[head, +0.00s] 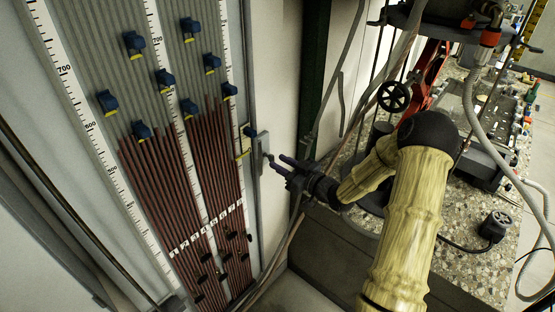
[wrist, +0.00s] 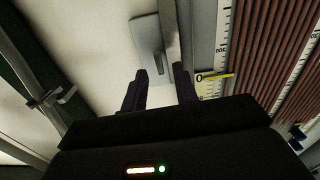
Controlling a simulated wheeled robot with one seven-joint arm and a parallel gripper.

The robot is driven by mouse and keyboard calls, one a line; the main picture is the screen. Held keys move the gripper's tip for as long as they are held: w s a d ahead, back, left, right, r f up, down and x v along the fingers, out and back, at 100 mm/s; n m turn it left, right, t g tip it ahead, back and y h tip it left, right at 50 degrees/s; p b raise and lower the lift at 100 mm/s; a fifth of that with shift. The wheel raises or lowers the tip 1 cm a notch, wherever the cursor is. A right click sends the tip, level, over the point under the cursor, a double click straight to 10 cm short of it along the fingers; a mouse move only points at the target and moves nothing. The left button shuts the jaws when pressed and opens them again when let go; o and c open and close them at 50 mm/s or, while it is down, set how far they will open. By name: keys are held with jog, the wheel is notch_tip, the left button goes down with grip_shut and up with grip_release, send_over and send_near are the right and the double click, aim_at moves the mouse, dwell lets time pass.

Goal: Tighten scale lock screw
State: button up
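The lock screw (head: 268,157) shows as a small dark stub at a grey metal bracket (head: 262,142) on the right edge of the scale board. In the wrist view a thin pin-like handle (wrist: 165,56) lies against the pale bracket plate (wrist: 147,36). My gripper (head: 277,163) is just right of the bracket. In the wrist view its two dark fingers (wrist: 161,78) stand apart, with the pin's lower end ahead of the gap between them. Nothing is held. I cannot tell whether a finger touches the pin.
The board carries white scales (head: 74,95), red-filled tubes (head: 160,190) and several blue clips (head: 134,42). A yellow pointer (wrist: 215,76) sits close right of my fingers. A stone-topped bench (head: 470,262) with a black handwheel (head: 393,97) and hoses stands at the right.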

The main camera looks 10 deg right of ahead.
jog(key=shift+x, duration=1.05)
grip_shut()
jog(key=shift+m+p, duration=0.3)
jog(key=shift+m, duration=0.1)
jog(key=m+p, duration=0.2)
jog(key=m, duration=0.5)
jog(key=m+p, duration=0.3)
jog(key=m, duration=0.4)
jog(key=shift+w+d+p, duration=0.1)
jog(key=shift+d+p, duration=0.1)
jog(key=shift+p, duration=0.1)
jog(key=m+p, duration=0.1)
jog(key=m, duration=0.4)
jog(key=shift+f, duration=0.2)
